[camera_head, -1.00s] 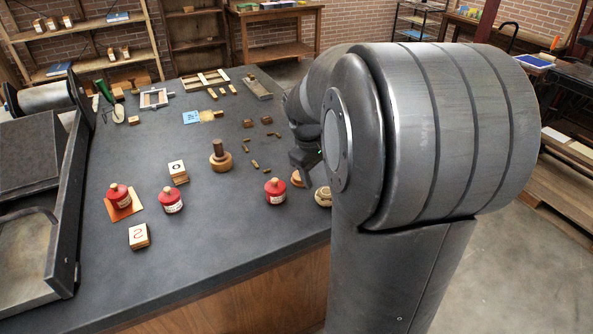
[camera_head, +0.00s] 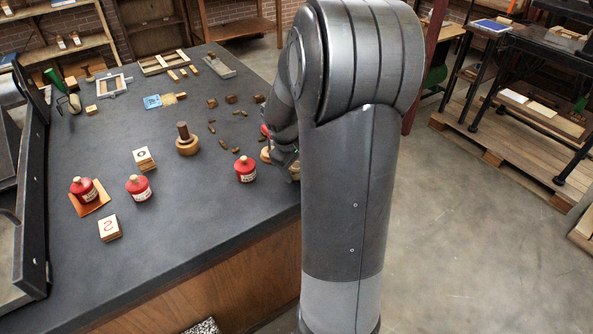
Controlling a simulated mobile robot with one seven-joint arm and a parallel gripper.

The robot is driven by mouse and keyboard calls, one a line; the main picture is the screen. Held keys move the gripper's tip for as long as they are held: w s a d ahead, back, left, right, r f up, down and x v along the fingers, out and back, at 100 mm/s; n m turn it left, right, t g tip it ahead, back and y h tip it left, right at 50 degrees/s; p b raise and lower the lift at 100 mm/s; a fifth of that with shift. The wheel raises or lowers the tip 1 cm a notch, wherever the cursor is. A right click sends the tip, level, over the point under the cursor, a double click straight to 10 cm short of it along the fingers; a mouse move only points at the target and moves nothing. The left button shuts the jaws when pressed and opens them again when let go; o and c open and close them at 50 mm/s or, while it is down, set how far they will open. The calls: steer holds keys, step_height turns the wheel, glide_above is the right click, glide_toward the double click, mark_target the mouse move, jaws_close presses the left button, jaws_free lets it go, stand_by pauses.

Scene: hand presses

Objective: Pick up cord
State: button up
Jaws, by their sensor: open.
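My gripper (camera_head: 285,158) is low over the table's right edge, right at the cord in the picture. Its jaws are open, though the fingertips are small and partly hidden. I cannot tell whether the fingers are around the cord or touching it.
A round wooden piece (camera_head: 266,155) sits just left of my gripper. A red bottle (camera_head: 245,170) stands farther left, and a wooden-handled stamp (camera_head: 187,141) beyond it. Several small brown blocks (camera_head: 232,99) lie behind. The dark tabletop (camera_head: 190,225) is clear at the front.

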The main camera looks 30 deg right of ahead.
steer(key=shift+d+f, duration=0.1)
steer(key=shift+f, duration=0.3)
steer(key=c, duration=0.7)
steer(key=shift+r, duration=0.1)
steer(key=shift+c, duration=0.2)
